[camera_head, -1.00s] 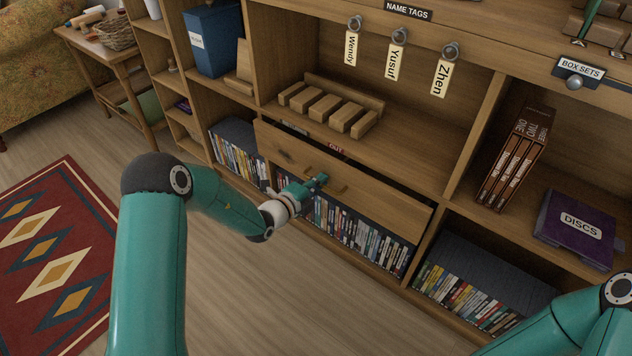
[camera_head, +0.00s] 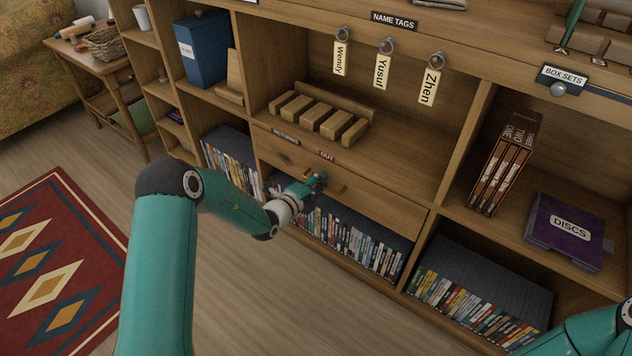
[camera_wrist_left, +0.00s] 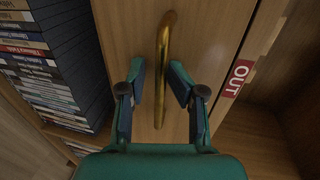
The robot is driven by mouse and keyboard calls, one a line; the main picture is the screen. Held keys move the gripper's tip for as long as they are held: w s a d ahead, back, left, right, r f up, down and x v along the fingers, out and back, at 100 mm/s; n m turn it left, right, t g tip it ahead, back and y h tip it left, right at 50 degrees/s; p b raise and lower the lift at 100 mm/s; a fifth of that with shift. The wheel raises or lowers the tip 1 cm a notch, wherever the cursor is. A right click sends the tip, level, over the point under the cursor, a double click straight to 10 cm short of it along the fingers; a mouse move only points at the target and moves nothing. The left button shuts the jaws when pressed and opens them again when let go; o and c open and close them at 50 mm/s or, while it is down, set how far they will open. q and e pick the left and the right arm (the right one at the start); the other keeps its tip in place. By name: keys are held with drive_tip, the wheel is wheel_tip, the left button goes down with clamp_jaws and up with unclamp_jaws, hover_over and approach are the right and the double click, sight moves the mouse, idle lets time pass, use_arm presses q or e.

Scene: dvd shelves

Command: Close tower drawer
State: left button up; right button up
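The tower drawer is a wooden drawer front (camera_head: 385,203) in the middle of the shelf unit, below the OUT label (camera_head: 327,155). It looks nearly flush with the unit; I cannot tell whether a small gap remains. My left gripper (camera_head: 318,182) is at its front. In the left wrist view, the brass handle (camera_wrist_left: 164,50) runs between the fingers of this gripper (camera_wrist_left: 160,85). The fingers are apart, one on each side of the handle, with space around it. My right gripper is out of view; only part of that arm shows at bottom right.
Rows of DVDs (camera_head: 350,240) fill the shelf below the drawer. Wooden blocks (camera_head: 318,118) sit on the shelf above, with name tags (camera_head: 382,70) hanging over them. A purple DISCS box (camera_head: 563,232) lies at right. Floor in front is clear.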

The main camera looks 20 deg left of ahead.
use_arm(q)
drive_tip(key=shift+s, duration=0.15)
drive_tip(key=shift+s+a+r, duration=0.1)
drive_tip(key=shift+s, duration=0.2)
drive_tip(key=v, duration=1.1)
